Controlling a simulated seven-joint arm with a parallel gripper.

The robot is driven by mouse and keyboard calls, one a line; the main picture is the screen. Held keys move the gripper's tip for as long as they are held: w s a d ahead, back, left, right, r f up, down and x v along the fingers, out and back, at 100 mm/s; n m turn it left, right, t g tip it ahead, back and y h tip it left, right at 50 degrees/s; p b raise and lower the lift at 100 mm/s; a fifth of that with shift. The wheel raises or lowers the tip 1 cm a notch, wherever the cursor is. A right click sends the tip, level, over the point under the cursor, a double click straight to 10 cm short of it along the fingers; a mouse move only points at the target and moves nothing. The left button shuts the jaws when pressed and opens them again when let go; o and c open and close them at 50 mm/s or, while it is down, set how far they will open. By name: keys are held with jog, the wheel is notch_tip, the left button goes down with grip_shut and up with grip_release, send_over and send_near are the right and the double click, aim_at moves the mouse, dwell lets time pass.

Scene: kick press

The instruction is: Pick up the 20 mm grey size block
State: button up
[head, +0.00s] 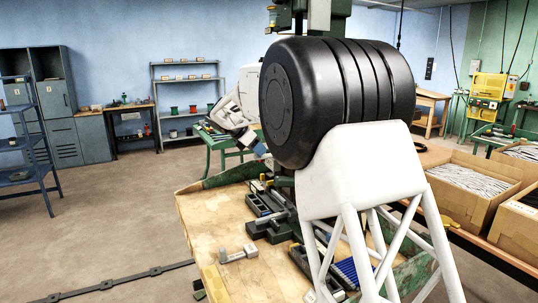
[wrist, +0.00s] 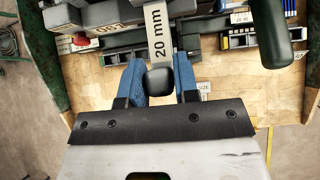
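A dark rounded knob (wrist: 159,82) fills the gap between the two blue fingers of my gripper (wrist: 160,62). I cannot tell whether it belongs to the block, or whether the fingers press on it or only flank it. In the head view my gripper (head: 260,149) is by the far edge of the wooden bench (head: 213,225), partly hidden by large black and white parts in front. The block cannot be made out there.
A dark green lever (wrist: 271,32) stands close on the right in the wrist view, near a labelled tray (wrist: 240,38).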

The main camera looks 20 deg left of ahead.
jog(key=c, duration=0.5)
grip_shut()
jog(key=shift+r, duration=0.25)
jog(key=shift+s+a, duration=0.15)
jog(key=shift+s, duration=0.05)
jog(key=s+a, duration=0.7)
jog(key=shift+s+a, duration=0.2)
dwell(1.9)
dwell(0.3)
